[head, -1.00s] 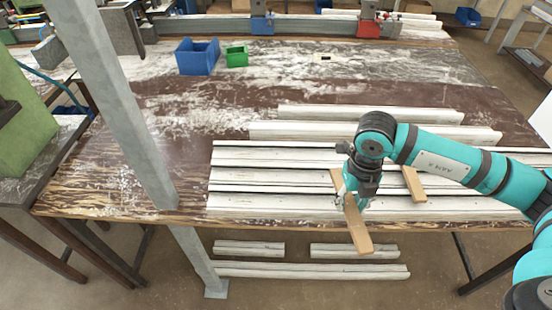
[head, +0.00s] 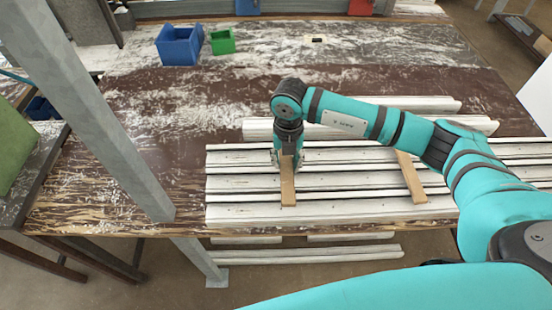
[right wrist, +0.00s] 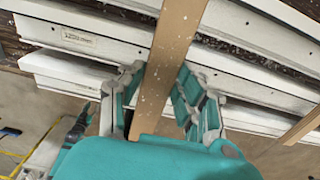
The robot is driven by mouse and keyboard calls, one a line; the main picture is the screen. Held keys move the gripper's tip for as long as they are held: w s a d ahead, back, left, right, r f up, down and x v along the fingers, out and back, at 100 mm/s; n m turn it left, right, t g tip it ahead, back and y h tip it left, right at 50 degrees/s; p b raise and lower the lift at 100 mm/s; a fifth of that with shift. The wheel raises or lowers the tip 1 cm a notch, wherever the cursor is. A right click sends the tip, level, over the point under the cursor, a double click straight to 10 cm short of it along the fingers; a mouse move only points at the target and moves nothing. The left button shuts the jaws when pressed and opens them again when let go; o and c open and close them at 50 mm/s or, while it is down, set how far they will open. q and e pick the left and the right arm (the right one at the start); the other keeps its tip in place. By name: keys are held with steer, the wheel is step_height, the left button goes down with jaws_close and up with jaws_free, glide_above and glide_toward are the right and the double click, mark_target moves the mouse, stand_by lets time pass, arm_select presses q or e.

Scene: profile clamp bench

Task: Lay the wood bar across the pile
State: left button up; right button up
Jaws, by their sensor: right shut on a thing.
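My right gripper (head: 287,158) is shut on the wood bar (head: 288,190), a flat light-brown strip. In the head view the bar runs front to back over the left part of the pile of white profiles (head: 350,210), crosswise to them. Its far part is hidden by my gripper. In the right wrist view the bar (right wrist: 172,45) passes between the two fingers (right wrist: 157,95) and over the profiles (right wrist: 235,60). I cannot tell whether it touches them. A second wood bar (head: 410,178) lies across the pile farther right. My left gripper is not in view.
A grey post (head: 95,110) stands left of the pile. A blue bin (head: 180,46) and a green bin (head: 222,42) sit at the back left of the bench (head: 150,100). More profiles (head: 310,255) lie below the bench front. The bench middle is mostly clear.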

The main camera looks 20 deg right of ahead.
steer(key=shift+w+a+f+p, duration=0.15)
steer(key=shift+w+a+p, duration=0.2)
steer(key=shift+w+a, duration=0.65)
step_height(320, 180, down, 3)
steer(key=shift+s+a+p, duration=0.1)
steer(key=shift+s+p, duration=0.05)
steer(key=shift+p, duration=0.7)
steer(key=shift+f, duration=0.5)
steer(key=o, duration=1.1)
steer(key=shift+r, duration=0.1)
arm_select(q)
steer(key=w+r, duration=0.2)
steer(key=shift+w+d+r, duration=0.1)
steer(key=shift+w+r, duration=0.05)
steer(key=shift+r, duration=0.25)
arm_select(e)
steer(key=shift+o, duration=0.3)
